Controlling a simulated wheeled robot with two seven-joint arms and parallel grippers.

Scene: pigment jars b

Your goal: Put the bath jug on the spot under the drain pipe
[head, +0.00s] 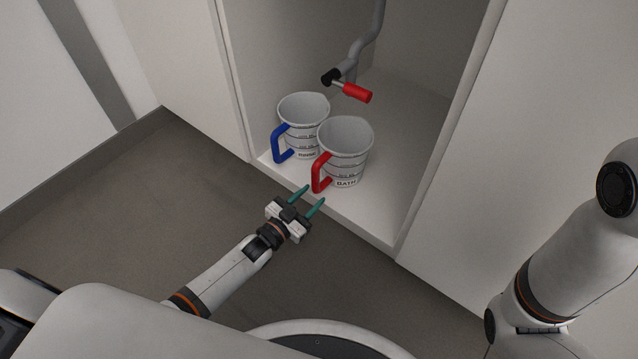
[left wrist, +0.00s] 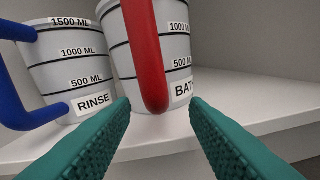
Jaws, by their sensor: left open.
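The bath jug (head: 347,146) is a white measuring jug with a red handle, labelled BATH, standing upright on the cabinet floor near its front edge. In the left wrist view its red handle (left wrist: 148,55) faces me, between and beyond the fingertips. The grey drain pipe (head: 366,42) comes down at the back of the cabinet, with a black and red fitting at its lower end. No marked spot shows on the floor under it. My left gripper (head: 307,198) is open and empty, just in front of the red handle; its green fingers (left wrist: 160,125) are apart.
The rinse jug (head: 303,112), with a blue handle, stands close at the left of the bath jug. Cabinet side walls bound the opening. The cabinet floor (head: 395,150) right of the bath jug is clear. My right arm is at the lower right, its gripper out of view.

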